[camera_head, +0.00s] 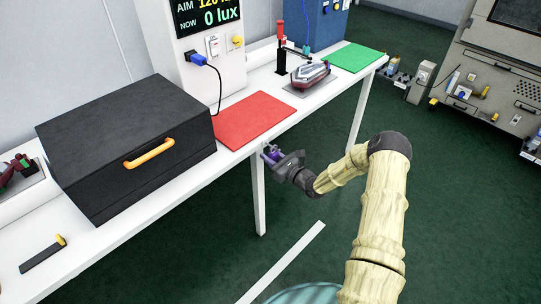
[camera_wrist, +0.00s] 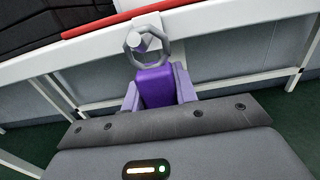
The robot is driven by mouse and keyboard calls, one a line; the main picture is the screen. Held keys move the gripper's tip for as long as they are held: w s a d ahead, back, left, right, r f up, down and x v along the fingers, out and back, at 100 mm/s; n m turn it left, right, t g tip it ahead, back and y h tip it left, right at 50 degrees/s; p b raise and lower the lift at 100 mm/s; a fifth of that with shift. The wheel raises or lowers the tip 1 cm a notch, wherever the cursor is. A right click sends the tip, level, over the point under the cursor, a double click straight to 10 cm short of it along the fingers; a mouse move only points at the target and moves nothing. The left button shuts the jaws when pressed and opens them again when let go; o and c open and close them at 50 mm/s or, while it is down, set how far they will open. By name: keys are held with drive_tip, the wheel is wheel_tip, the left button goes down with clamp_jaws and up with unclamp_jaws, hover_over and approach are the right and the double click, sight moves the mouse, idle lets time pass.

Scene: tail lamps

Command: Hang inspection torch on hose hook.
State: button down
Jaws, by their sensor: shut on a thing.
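My gripper (camera_wrist: 158,90) is shut on the purple inspection torch (camera_wrist: 156,84), with a finger on each side of its body. In the head view my gripper (camera_head: 277,158) is at the bench's front edge, below the red mat. The torch's grey ring (camera_wrist: 129,50) points away from my gripper towards the bench edge. A pale hose hook (camera_wrist: 146,40) on that edge shows through the ring's opening. I cannot tell whether the ring is around the hook or just in front of it. In the head view the torch (camera_head: 271,157) is small and partly hidden by my gripper.
The white bench (camera_head: 180,196) holds a black case (camera_head: 120,135) with an orange handle, a red mat (camera_head: 254,119), a tail lamp (camera_head: 310,74) and a green mat (camera_head: 352,57). A bench leg (camera_head: 259,195) stands close to my gripper. The green floor at the right is mostly open.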

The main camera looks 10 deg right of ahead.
drive_tip(key=c, duration=1)
unclamp_jaws()
drive_tip(key=shift+s, duration=0.1)
drive_tip(key=v, duration=1.7)
drive_tip(key=shift+s+d+p, duration=0.1)
drive_tip(key=shift+d+p, duration=0.1)
drive_tip(key=shift+p, duration=0.1)
